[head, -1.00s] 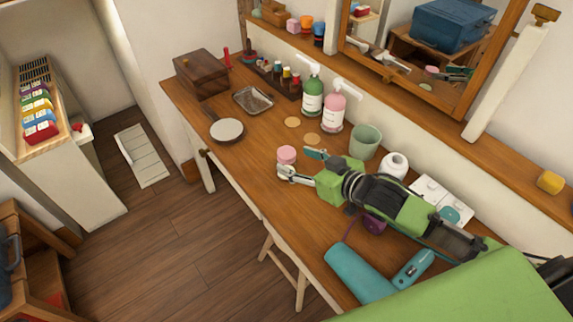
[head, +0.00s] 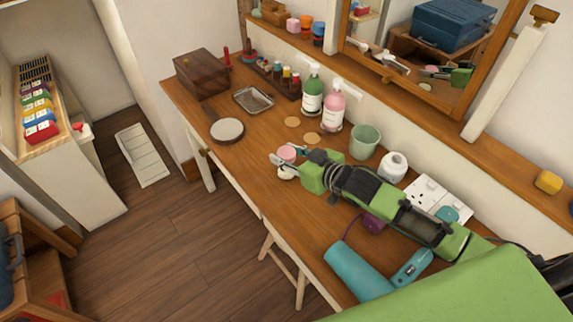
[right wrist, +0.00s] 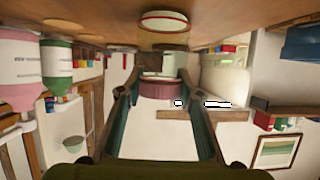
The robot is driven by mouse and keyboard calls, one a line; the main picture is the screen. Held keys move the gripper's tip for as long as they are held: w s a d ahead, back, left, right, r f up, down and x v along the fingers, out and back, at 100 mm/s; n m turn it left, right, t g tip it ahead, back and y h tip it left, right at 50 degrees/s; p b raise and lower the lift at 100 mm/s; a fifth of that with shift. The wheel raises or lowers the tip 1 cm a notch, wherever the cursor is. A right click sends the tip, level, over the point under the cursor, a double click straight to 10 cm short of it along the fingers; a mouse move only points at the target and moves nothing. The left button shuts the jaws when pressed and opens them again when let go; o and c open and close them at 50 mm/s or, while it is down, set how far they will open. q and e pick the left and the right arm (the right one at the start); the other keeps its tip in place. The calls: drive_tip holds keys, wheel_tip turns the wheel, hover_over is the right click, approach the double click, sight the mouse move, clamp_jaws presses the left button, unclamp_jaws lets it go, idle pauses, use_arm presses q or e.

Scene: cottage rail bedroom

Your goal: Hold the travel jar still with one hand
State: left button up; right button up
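The travel jar appears to be the small round pink jar (head: 287,152) near the front edge of the wooden desk (head: 262,180). My right gripper (head: 284,159) is down at desk height, with its fingers on either side of the jar. In the right wrist view the pink jar (right wrist: 162,89) sits between the two fingers (right wrist: 163,80) and fills most of the gap. I cannot tell whether the fingers touch it. One finger partly covers the jar in the head view. My left gripper is not in view.
A pink pump bottle (head: 332,110), a green pump bottle (head: 312,97) and a green cup (head: 365,142) stand behind the jar. A round hand mirror (head: 227,130) lies to the left. A teal hair dryer (head: 357,272) lies at the right front. The desk left of the jar is fairly clear.

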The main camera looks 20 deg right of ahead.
drive_tip(key=shift+c, duration=1)
drive_tip(key=shift+r, duration=0.1)
wheel_tip(320, 180, up, 10)
drive_tip(key=shift+f, duration=0.1)
drive_tip(key=shift+o, duration=1)
clamp_jaws()
